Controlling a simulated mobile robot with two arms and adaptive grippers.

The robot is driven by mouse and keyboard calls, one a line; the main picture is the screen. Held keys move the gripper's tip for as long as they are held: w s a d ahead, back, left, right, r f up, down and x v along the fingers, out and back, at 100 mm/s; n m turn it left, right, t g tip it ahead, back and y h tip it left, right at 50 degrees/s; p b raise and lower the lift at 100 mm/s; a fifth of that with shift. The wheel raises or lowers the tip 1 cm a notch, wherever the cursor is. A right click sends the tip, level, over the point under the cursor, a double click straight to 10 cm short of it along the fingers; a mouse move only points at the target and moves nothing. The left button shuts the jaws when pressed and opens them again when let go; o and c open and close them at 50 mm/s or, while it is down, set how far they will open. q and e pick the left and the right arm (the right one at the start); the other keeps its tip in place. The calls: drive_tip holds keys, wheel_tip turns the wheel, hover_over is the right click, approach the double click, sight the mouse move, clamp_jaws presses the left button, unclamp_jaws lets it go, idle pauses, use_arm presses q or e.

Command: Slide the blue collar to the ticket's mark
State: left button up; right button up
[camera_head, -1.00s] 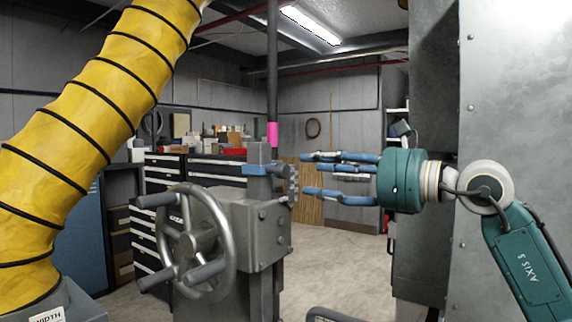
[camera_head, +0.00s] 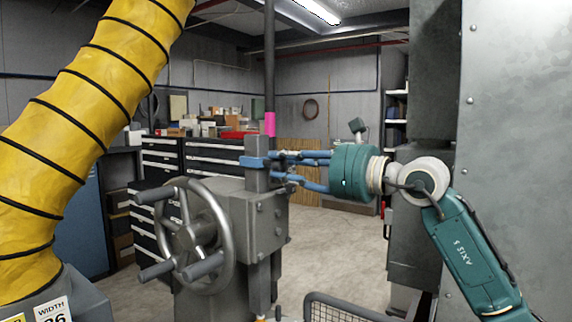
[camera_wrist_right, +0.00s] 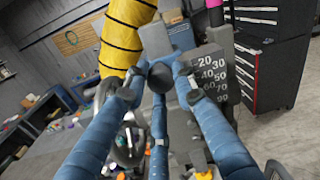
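The blue collar (camera_head: 253,162) sits around the grey upright post (camera_head: 257,185) of the handwheel machine; it also shows in the right wrist view (camera_wrist_right: 181,36). My right gripper (camera_head: 276,167) reaches in from the right with its blue fingers spread, tips close beside the collar. Whether they touch it I cannot tell. In the right wrist view, a number scale (camera_wrist_right: 212,75) running from 20 to 90 is on the post's side. The ticket (camera_head: 51,310) reads WIDTH at the lower left; its number is partly cut off. My left gripper is not in view.
A grey handwheel (camera_head: 200,238) stands in front of the post. A yellow ribbed duct (camera_head: 85,115) fills the left. A pink band (camera_head: 269,123) is on the pole above. A metal cabinet wall (camera_head: 515,130) is at right, a wire basket (camera_head: 345,308) below.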

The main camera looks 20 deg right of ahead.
clamp_jaws()
wheel_tip(320, 180, down, 5)
drive_tip(key=b, duration=0.3)
drive_tip(key=shift+r, duration=0.2)
drive_tip(key=o, duration=1)
unclamp_jaws()
drive_tip(key=shift+o, duration=0.2)
drive_tip(key=shift+d+r, duration=0.1)
drive_tip(key=v, duration=1.1)
drive_tip(key=shift+s+d, duration=0.15)
drive_tip(key=shift+s, duration=0.25)
